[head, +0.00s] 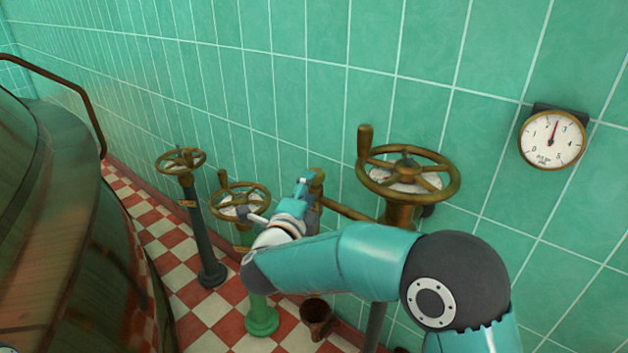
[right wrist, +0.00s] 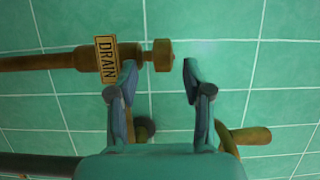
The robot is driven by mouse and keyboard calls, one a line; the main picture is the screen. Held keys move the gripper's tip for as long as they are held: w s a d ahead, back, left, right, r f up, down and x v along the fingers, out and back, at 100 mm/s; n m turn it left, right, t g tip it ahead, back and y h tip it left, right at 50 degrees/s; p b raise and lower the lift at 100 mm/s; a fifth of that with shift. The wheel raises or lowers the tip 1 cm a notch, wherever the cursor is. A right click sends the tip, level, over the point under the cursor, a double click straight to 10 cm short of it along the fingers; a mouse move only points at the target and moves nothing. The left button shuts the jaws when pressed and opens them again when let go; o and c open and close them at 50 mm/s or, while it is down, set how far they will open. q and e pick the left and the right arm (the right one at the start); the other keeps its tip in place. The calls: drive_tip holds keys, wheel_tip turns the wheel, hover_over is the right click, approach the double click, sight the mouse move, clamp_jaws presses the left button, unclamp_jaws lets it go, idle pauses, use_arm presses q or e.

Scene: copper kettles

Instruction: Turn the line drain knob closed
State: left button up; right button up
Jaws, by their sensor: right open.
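The line drain shows in the right wrist view as a brass fitting with a yellow DRAIN plate (right wrist: 107,58) and a small round brass knob (right wrist: 163,55) at its right end, on a short thin stem. My right gripper (right wrist: 158,72) is open, its fingertips on either side of the knob in the picture. I see no contact, and cannot tell if the knob lies fully between them in depth. In the head view my right gripper (head: 304,184) is at the brass drain fitting (head: 317,184) by the wall and partly hides it. The knob is not clear there. My left gripper is out of view.
A large brass handwheel (head: 447,187) stands right of the gripper; two smaller handwheels (head: 240,187) (head: 180,153) stand left. A round gauge (head: 552,140) hangs on the green tiled wall. A copper kettle (head: 60,220) fills the left. A small brown vessel (head: 316,314) stands on the checkered floor.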

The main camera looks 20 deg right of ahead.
drive_tip(key=v, duration=0.6)
drive_tip(key=shift+s, duration=0.2)
drive_tip(key=shift+f, duration=0.15)
drive_tip(key=s+f+n+g+y, duration=0.1)
drive_tip(key=f+n+g+y, duration=0.3)
drive_tip(key=f, duration=0.6)
drive_tip(key=s+d+f+n+t+y, duration=0.1)
drive_tip(key=s+f+n+y, duration=0.1)
drive_tip(key=f+n, duration=0.6)
drive_tip(key=s+f+n+g+y, duration=0.1)
drive_tip(key=f+n+g+y, duration=0.15)
drive_tip(key=f, duration=0.95)
drive_tip(key=s+f+n+g+y, duration=0.2)
drive_tip(key=s+f+n+g, duration=0.2)
drive_tip(key=s+f, duration=0.55)
drive_tip(key=s+f+n+g+y, duration=0.3)
drive_tip(key=s+f+g, duration=0.15)
drive_tip(key=s, duration=0.95)
wheel_tip(320, 180, up, 29)
drive_tip(key=s+p, duration=0.1)
drive_tip(key=p, duration=2.7)
drive_tip(key=shift+s+n+g, duration=0.2)
drive_tip(key=shift+n+g, duration=0.1)
drive_tip(key=shift+n, duration=0.15)
